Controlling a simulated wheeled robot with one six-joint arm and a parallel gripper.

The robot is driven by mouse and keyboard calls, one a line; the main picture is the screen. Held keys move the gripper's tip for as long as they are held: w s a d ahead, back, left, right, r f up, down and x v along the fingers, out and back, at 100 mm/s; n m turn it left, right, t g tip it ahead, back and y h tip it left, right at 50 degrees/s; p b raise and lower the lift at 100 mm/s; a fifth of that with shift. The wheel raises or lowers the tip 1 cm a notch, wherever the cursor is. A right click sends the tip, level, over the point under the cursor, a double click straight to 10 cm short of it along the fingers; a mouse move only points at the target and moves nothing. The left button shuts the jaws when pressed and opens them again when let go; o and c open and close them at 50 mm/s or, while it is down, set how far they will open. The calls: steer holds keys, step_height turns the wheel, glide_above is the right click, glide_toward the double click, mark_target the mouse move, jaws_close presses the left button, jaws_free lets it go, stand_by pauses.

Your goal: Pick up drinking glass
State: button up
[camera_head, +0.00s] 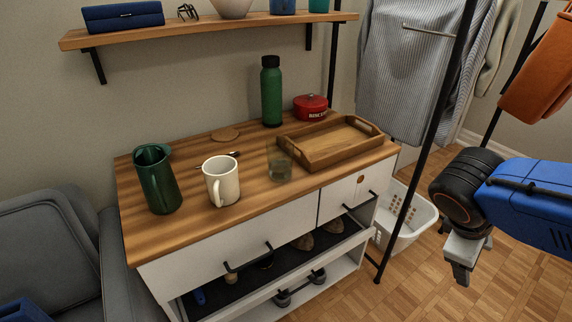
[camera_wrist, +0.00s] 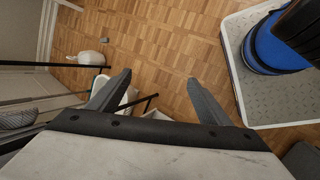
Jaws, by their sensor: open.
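The drinking glass (camera_head: 279,165) is clear and stands upright on the wooden desk top (camera_head: 245,207) near its front edge. It is between a cream mug (camera_head: 221,183) on its left and a wooden tray (camera_head: 333,155) on its right. My gripper (camera_head: 462,279) is well to the right of the desk, out over the floor and apart from the glass. In the wrist view my gripper (camera_wrist: 158,88) has its fingers spread with nothing between them. The glass is not in the wrist view.
A green pitcher (camera_head: 157,180), a green bottle (camera_head: 271,92) and a red tin (camera_head: 310,107) also stand on the desk. A dark clothes-rack pole (camera_head: 428,138) rises between my arm and the desk. A shelf (camera_head: 215,28) hangs above. A white basket (camera_head: 404,222) sits on the floor.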

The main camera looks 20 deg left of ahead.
steer(key=w+a+r+n+t+h, duration=0.2)
steer(key=w+a+n+t, duration=0.1)
steer(key=w+a+n, duration=0.4)
steer(key=n+t+y, duration=0.7)
steer(key=n+t, duration=0.5)
steer(key=n, duration=0.4)
glide_toward(277, 168)
steer(key=w, duration=1.3)
steer(key=shift+w, duration=0.1)
steer(key=shift+c, duration=0.6)
steer(key=c, duration=1.2)
steer(key=shift+c, duration=0.2)
